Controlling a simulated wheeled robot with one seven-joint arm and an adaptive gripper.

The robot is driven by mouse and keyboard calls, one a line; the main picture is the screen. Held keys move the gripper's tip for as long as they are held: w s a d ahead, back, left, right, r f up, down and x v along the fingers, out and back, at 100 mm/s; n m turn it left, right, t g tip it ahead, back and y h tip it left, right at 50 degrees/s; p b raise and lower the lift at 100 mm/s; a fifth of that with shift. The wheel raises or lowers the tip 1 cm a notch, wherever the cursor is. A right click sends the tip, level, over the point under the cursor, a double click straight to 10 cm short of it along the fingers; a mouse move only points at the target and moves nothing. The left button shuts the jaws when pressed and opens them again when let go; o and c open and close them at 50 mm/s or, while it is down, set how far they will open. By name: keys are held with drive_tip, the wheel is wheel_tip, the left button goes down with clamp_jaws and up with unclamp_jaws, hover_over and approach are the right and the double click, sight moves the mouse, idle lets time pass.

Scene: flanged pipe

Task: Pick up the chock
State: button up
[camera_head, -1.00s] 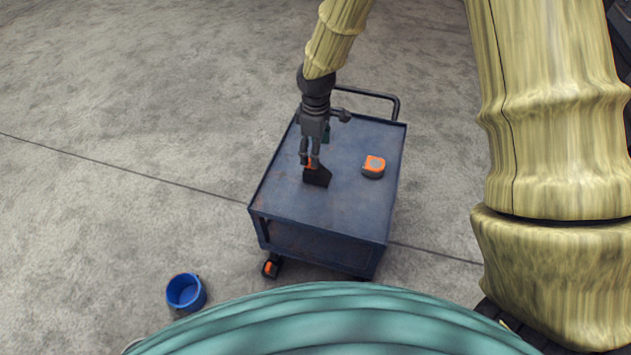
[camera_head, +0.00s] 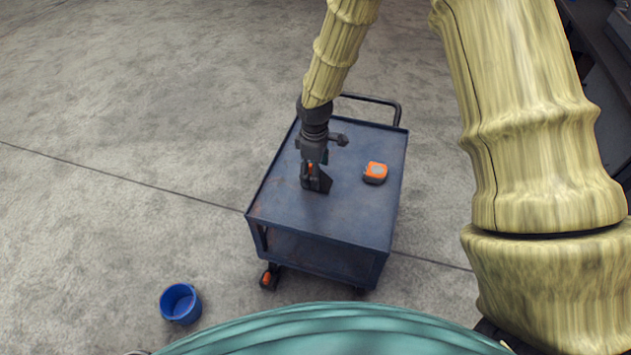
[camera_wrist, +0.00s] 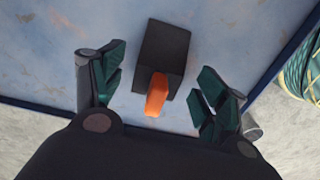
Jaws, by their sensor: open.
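The chock is a black wedge (camera_wrist: 166,50) with an orange handle (camera_wrist: 156,94), resting on the blue cart top. In the head view the chock (camera_head: 321,182) is partly hidden by my gripper (camera_head: 310,180), which is right over it. In the wrist view my gripper (camera_wrist: 158,98) is open. Its green-padded fingers are spread to the left and right of the orange handle, with a gap on each side.
The blue cart (camera_head: 275,200) has a push handle (camera_head: 370,98) at its far end. An orange and grey tape measure (camera_head: 375,173) lies on the cart, right of the chock. A blue bucket (camera_head: 181,303) stands on the floor at lower left.

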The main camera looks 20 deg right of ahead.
wheel_tip(320, 180, down, 3)
drive_tip(key=shift+r, duration=0.2)
drive_tip(key=c, duration=1.2)
drive_tip(key=shift+r, duration=0.15)
